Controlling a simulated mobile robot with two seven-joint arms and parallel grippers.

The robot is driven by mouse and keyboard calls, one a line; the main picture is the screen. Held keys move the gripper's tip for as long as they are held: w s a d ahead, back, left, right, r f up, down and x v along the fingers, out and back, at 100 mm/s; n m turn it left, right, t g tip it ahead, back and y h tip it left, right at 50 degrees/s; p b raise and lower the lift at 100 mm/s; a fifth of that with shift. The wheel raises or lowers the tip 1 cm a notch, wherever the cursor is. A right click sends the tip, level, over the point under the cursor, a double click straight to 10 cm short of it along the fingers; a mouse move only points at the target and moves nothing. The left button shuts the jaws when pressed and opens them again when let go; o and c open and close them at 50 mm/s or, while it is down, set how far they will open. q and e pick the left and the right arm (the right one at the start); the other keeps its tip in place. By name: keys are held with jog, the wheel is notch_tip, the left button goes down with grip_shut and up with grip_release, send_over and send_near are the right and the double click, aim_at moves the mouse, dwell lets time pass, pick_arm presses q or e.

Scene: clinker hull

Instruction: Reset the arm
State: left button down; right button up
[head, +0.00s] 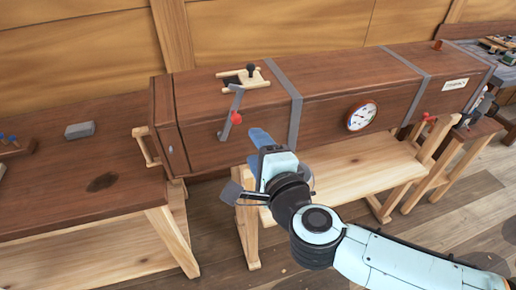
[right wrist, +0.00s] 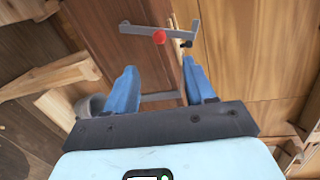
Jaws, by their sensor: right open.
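My right gripper (head: 262,137) is in front of the long wooden box (head: 335,88), below and to the right of a grey lever (head: 231,112) with a red knob (head: 236,118). In the right wrist view, the blue fingers of my right gripper (right wrist: 160,78) are spread apart with nothing between them. The grey lever (right wrist: 140,29) and its red knob (right wrist: 159,37) show beyond the fingertips there, apart from them. My right arm reaches in from the lower right of the head view. My left gripper is not in view.
A round gauge (head: 362,115) is on the box front, and grey straps circle the box. A wooden slide with a black knob (head: 251,70) is on top. A workbench (head: 75,175) with a grey block (head: 80,130) stands at left. A light wooden bench (head: 350,170) is under the box.

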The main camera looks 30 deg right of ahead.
dwell(0.3)
